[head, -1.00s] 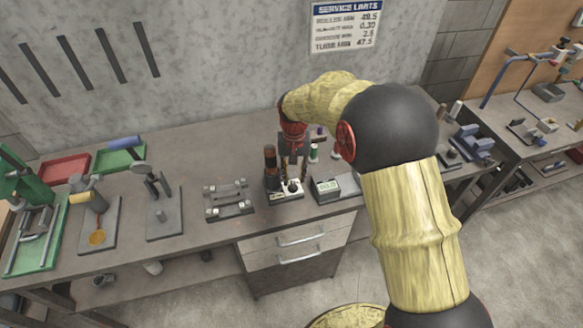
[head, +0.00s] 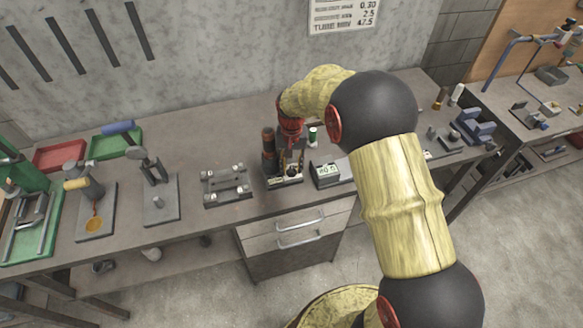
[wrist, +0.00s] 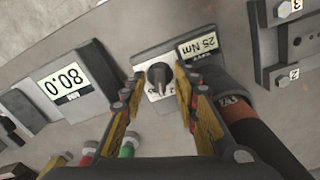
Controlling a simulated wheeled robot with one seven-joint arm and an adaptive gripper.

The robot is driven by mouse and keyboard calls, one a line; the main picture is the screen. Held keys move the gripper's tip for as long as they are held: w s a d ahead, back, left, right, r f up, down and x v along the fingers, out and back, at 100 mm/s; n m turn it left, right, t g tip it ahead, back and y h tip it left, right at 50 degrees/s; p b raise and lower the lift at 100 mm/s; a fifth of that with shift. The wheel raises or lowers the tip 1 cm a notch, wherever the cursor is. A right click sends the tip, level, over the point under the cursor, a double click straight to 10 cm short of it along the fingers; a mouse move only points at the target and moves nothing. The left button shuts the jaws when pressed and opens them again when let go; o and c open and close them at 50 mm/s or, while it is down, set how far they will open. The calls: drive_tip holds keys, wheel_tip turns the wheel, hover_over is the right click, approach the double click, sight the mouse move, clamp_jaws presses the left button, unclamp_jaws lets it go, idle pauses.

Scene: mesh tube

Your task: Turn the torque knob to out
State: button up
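The torque knob (wrist: 158,75) is a small black knob on a white dial plate with dark marks, seen in the wrist view. Its "25 Nm" label (wrist: 199,45) is just to the right. My gripper (wrist: 158,78) is open, with one fingertip on each side of the knob. I cannot tell whether the fingertips touch it. The dial marks are partly hidden by the fingers, and I cannot read which one the knob points to. In the head view my gripper (head: 290,165) is down at the tester block (head: 285,182), and the knob is hidden there.
A dark cylinder with a red-brown band (wrist: 250,125) stands close beside the right finger. A grey fixture with numbered bolts (wrist: 290,45) is at the upper right. Green-topped and red-topped items lie near the left finger.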

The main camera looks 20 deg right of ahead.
drive_tip(key=shift+f, duration=0.25)
drive_tip(key=shift+c, duration=0.6)
clamp_jaws()
